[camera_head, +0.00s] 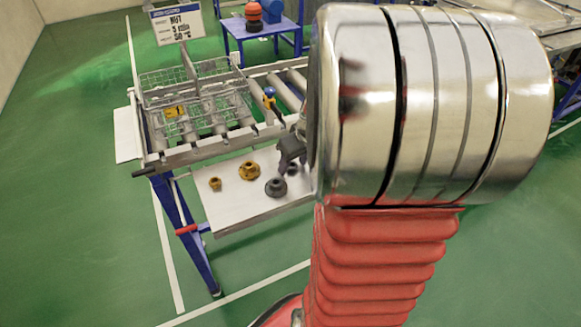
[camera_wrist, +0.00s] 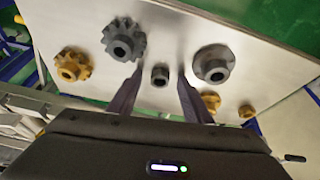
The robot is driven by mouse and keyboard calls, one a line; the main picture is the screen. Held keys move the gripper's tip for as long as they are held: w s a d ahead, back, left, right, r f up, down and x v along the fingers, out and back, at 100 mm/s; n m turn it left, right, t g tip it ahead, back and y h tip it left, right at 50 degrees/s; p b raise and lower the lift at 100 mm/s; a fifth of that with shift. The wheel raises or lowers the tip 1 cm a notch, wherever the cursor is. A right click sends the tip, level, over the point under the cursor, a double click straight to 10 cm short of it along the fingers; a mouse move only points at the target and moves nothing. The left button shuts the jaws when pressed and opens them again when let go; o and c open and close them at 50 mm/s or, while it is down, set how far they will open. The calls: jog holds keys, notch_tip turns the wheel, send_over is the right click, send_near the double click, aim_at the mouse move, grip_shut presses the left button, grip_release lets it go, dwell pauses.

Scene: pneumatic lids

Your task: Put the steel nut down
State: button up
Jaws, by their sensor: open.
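The steel nut (camera_wrist: 159,75), a small dark grey piece with a hole, stands on the pale metal shelf (camera_wrist: 165,22) in the wrist view. It also shows in the head view (camera_head: 292,168), just under my gripper (camera_head: 289,153). In the wrist view my gripper (camera_wrist: 158,82) is open, with one finger on each side of the nut and a gap at both sides. The nut appears to rest on the shelf, though its underside is hidden.
A grey flanged part (camera_wrist: 213,65) stands right of the nut, a dark grey gear (camera_wrist: 124,41) left. A brass gear (camera_wrist: 73,64), a brass flanged part (camera_wrist: 210,101) and a small brass piece (camera_wrist: 247,111) stand nearby. A wire basket (camera_head: 190,85) is behind the shelf.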

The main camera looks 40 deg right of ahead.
aim_at(294, 167)
grip_shut()
dwell(0.4)
jog(key=shift+r, duration=0.1)
notch_tip(294, 167, up, 10)
dwell(0.6)
dwell(0.4)
